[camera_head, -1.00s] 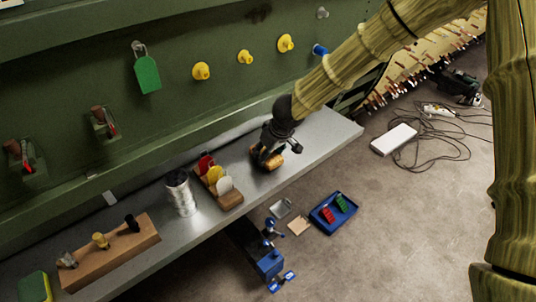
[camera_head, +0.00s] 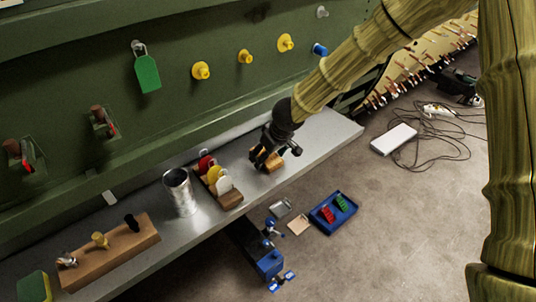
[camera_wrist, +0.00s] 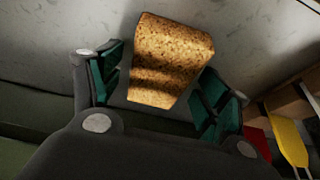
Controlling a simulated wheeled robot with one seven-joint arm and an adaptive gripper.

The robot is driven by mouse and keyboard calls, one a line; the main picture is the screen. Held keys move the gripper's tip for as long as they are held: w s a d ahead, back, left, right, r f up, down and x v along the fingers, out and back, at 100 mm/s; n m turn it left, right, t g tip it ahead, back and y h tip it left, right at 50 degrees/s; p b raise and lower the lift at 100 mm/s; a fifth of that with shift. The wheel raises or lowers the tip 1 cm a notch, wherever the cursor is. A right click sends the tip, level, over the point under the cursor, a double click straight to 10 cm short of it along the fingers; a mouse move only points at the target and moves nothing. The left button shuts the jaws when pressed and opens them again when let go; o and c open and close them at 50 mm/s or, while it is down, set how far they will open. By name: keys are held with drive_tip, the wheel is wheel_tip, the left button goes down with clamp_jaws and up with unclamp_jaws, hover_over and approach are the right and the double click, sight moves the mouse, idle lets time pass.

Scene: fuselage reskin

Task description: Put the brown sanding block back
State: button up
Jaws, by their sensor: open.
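The brown sanding block (camera_head: 276,159) sits on the grey metal shelf, partly hidden behind my gripper (camera_head: 261,160). In the wrist view the block (camera_wrist: 172,58) is speckled brown and lies at and beyond the gap between the green-padded fingers of my gripper (camera_wrist: 163,90). The fingers are apart, with visible space on both sides of the block. A shadow falls across its near part.
A wooden holder with red, yellow and white pieces (camera_head: 228,199) stands just left of the block. Further left are a metal can (camera_head: 180,192), a wooden rack (camera_head: 120,252) and a green block (camera_head: 34,287). The shelf's right end (camera_head: 335,128) is clear.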

drive_tip(key=shift+r, duration=0.15)
drive_tip(key=v, duration=1.1)
drive_tip(key=shift+r+p, duration=0.4)
drive_tip(key=shift+s, duration=0.1)
drive_tip(key=shift+d, duration=0.1)
